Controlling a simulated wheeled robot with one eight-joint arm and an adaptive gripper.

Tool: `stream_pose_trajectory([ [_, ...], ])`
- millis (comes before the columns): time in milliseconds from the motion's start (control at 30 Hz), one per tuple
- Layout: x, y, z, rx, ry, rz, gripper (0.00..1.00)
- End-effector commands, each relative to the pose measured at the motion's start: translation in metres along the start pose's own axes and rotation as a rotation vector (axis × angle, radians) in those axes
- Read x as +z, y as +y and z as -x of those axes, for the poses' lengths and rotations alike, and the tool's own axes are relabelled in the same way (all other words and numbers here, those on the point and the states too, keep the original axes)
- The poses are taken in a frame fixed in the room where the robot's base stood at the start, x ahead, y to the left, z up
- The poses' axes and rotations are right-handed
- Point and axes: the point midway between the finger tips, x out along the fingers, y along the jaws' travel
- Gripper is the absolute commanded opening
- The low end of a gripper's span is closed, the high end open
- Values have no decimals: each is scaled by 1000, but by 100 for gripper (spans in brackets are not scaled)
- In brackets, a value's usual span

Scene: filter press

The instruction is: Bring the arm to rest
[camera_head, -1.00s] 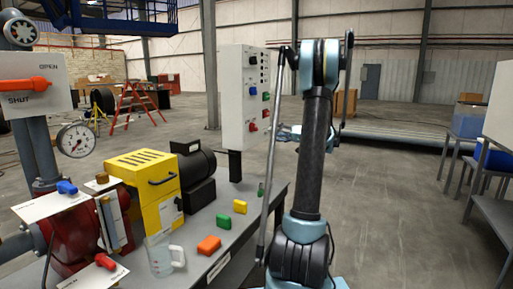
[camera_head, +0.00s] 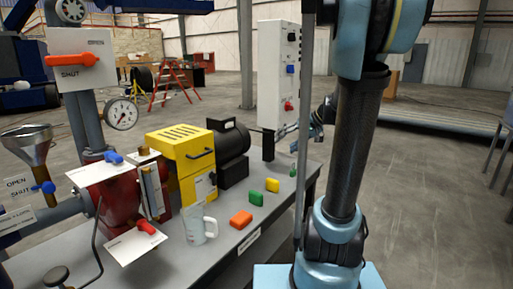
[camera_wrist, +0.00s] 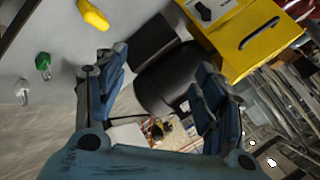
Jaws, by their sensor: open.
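My arm stands upright at the right of the head view. My gripper (camera_head: 322,118) shows partly behind it, near the control panel (camera_head: 279,75). In the wrist view my gripper (camera_wrist: 160,95) has its two fingers spread apart with nothing between them. Beyond the fingers are the black motor (camera_wrist: 170,80) and the yellow housing (camera_wrist: 245,40). The fingers appear clear of both.
A red pump (camera_head: 120,203), a gauge (camera_head: 122,114) and a funnel (camera_head: 27,145) are at left. Floor at right is clear.

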Motion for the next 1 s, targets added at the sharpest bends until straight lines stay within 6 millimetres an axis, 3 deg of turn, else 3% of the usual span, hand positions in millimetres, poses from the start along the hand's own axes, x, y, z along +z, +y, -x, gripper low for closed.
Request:
stream_pose_trajectory([
  [33,18,-3,-1,28,-22,-2,63],
  [267,89,0,0,173,-108,-17,63],
  [600,188,25,8,401,-196,-22,63],
  [800,239,49,16,539,-226,-17,63],
  [1000,275,72,23,654,-237,-7,63],
])
